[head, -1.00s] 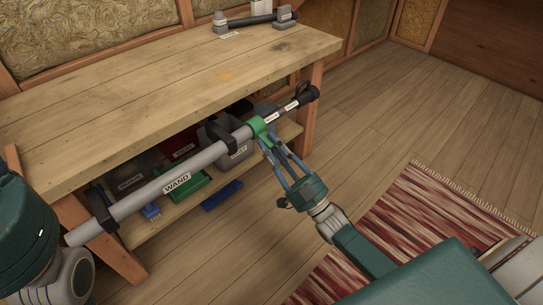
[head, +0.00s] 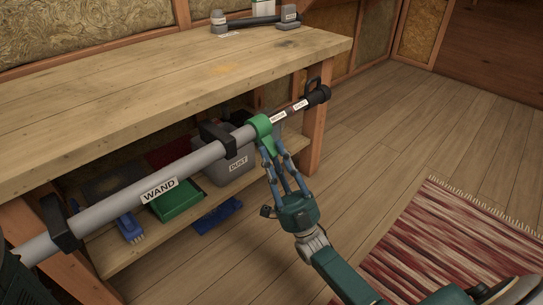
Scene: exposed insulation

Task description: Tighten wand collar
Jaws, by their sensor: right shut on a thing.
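The wand (head: 207,157) is a long grey tube with a "WAND" label, held in black clips along the front of the workbench. Its green collar (head: 261,127) sits near the right end, before a dark section with small labels and a black tip (head: 318,95). My right gripper (head: 271,146) comes from below, its blue fingers shut on the green collar's lower part. The fingers partly cover the collar's underside, and the label wording on the dark section is too small to read. My left gripper is not in view; only a dark part of my left arm shows at the lower left edge.
The wooden workbench (head: 150,105) stands behind the wand, with a grey device (head: 255,20) on its back. A red striped rug (head: 450,240) lies on the open floor at right.

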